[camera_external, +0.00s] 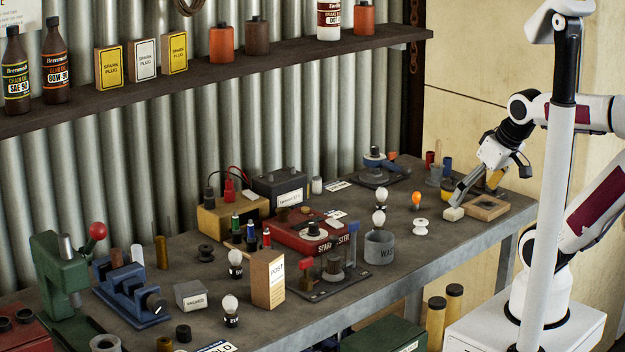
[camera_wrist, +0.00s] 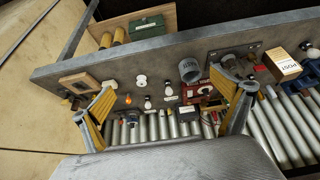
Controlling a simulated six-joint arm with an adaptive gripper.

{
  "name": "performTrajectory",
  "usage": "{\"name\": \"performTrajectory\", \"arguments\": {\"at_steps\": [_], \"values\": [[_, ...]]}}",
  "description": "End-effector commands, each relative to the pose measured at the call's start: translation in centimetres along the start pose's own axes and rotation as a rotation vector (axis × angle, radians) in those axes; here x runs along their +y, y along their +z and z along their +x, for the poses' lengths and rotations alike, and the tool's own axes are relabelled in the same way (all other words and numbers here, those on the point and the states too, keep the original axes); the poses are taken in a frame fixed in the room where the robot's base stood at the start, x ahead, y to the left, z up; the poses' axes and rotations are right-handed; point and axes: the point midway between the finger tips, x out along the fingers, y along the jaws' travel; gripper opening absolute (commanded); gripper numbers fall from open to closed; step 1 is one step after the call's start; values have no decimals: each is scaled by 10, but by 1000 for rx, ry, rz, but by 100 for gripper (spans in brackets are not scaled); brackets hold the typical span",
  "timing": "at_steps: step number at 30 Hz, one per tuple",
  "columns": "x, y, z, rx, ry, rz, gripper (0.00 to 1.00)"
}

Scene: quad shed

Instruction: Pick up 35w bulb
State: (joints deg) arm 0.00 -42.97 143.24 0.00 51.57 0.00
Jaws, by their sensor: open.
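Several bulbs stand on the bench, and I cannot read any wattage on them, so I cannot tell which is 35w. In the external view an orange bulb (camera_external: 416,199) stands at the right, with white bulbs (camera_external: 382,195) and (camera_external: 379,218) to its left. Two more white bulbs (camera_external: 235,257) and (camera_external: 230,304) stand farther left. In the wrist view the orange bulb (camera_wrist: 128,99) and two white bulbs (camera_wrist: 148,102) and (camera_wrist: 168,90) lie between my spread fingers. My gripper (camera_external: 473,202) is open and empty, above the bench's right end; it also shows in the wrist view (camera_wrist: 157,82).
A white spool (camera_external: 420,227) stands near the orange bulb. A grey pot (camera_external: 380,249), a POST box (camera_external: 268,280) and a red case (camera_external: 299,231) crowd the middle. A wooden frame (camera_external: 487,207) lies by my gripper. A shelf (camera_external: 220,70) overhangs the back.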

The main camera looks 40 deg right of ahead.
Motion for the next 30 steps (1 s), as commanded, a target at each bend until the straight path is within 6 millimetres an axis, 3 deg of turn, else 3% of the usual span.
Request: {"name": "performTrajectory", "arguments": {"at_steps": [8, 15, 30], "values": [[0, 0, 0, 0, 0, 0, 100], [0, 0, 0, 0, 0, 0, 43], [6, -8, 3, 12, 17, 4, 43]]}}
